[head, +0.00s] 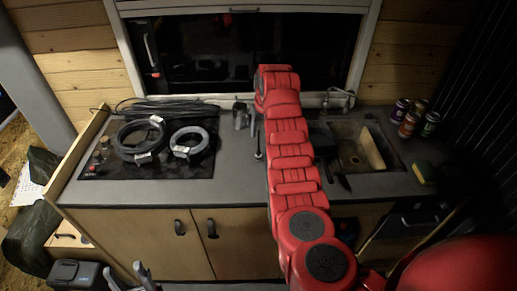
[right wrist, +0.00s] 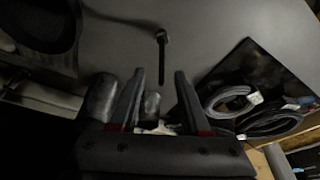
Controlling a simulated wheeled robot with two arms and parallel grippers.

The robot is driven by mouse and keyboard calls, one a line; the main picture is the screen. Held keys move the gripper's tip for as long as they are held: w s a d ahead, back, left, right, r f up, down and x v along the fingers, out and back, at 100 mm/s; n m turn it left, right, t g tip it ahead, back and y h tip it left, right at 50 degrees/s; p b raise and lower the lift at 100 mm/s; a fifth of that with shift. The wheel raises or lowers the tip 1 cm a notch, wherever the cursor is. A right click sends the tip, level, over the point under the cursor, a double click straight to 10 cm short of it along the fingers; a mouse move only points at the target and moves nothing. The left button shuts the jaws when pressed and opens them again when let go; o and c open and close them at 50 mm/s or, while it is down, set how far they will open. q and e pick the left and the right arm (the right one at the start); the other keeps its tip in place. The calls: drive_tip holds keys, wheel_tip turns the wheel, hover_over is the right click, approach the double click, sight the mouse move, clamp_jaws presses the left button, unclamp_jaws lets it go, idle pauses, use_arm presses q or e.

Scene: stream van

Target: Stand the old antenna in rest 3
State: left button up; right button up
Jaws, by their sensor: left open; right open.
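A thin dark rod with a rounded knob at one end, which looks like the old antenna (right wrist: 161,60), shows over the grey counter in the right wrist view. In the head view it appears as a short thin rod (head: 258,146) just left of my red right arm. I cannot tell whether it stands or lies. My right gripper (right wrist: 160,73) is open, its fingers on either side of the rod's lower end, not closed on it. In the head view my right arm mostly hides this gripper. My left gripper (head: 123,268) is open and empty at the lower left. Numbered rests cannot be made out.
Two cable coils (head: 139,140) (head: 189,143) lie on a black panel (head: 96,168) at left. A sink (head: 350,146), several cans (head: 409,118) and a yellow sponge (head: 425,174) are at right. Dark cylinders (right wrist: 101,95) (right wrist: 151,106) stand near my right fingers.

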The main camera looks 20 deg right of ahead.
sight(259, 152)
drive_tip(key=p+x, duration=0.2)
drive_tip(key=x, duration=0.1)
drive_tip(key=shift+s+f, duration=0.15)
drive_tip(key=shift+p+x, duration=0.45)
drive_tip(key=shift+x, duration=0.5)
clamp_jaws()
idle(0.6)
